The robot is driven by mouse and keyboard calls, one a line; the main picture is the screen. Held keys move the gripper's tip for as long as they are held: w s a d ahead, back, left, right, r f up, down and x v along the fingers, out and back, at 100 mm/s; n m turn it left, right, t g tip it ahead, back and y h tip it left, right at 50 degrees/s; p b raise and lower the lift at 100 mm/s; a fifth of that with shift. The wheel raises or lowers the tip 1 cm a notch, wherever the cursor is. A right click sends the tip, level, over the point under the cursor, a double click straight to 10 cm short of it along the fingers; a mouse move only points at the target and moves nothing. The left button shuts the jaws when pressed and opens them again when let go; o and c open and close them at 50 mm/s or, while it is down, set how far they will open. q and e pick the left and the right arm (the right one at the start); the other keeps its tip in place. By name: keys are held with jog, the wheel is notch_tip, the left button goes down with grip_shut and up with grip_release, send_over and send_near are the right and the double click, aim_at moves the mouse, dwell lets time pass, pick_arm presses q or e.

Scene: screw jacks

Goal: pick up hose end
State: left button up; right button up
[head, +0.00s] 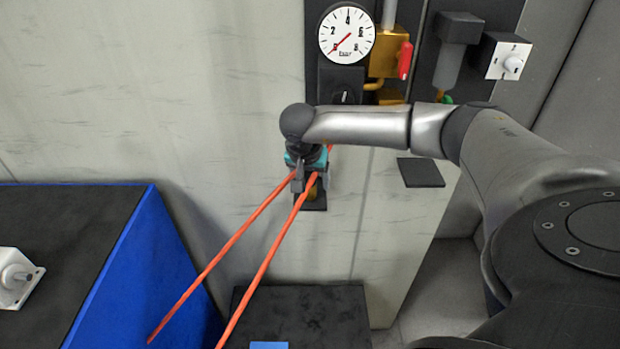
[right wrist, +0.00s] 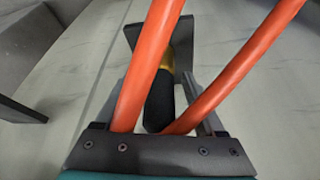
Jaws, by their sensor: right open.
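An orange hose (head: 262,270) shows as two strands running from my right gripper down to the lower left in the head view. In the right wrist view the orange strands (right wrist: 150,60) cross in front of the fingers. My right gripper (head: 311,184) is open, close to the wall, pointing down at a dark holder plate (head: 316,205). Between its fingers in the right wrist view is a black cylinder (right wrist: 159,103) with a brass-coloured part behind it. I cannot tell whether the fingers touch it. The hose strands partly hide the fingers. My left gripper is not in view.
A pressure gauge (head: 347,33) and a brass valve with a red handle (head: 405,60) are on the wall panel above. A dark shelf (head: 420,172) juts out at the right. A blue-sided bench (head: 140,270) stands at the left, with a low dark block (head: 315,315) below.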

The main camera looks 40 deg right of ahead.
jog(key=shift+d+f, duration=0.15)
jog(key=shift+f, duration=0.15)
grip_shut()
dwell(0.4)
jog(key=shift+w, duration=0.1)
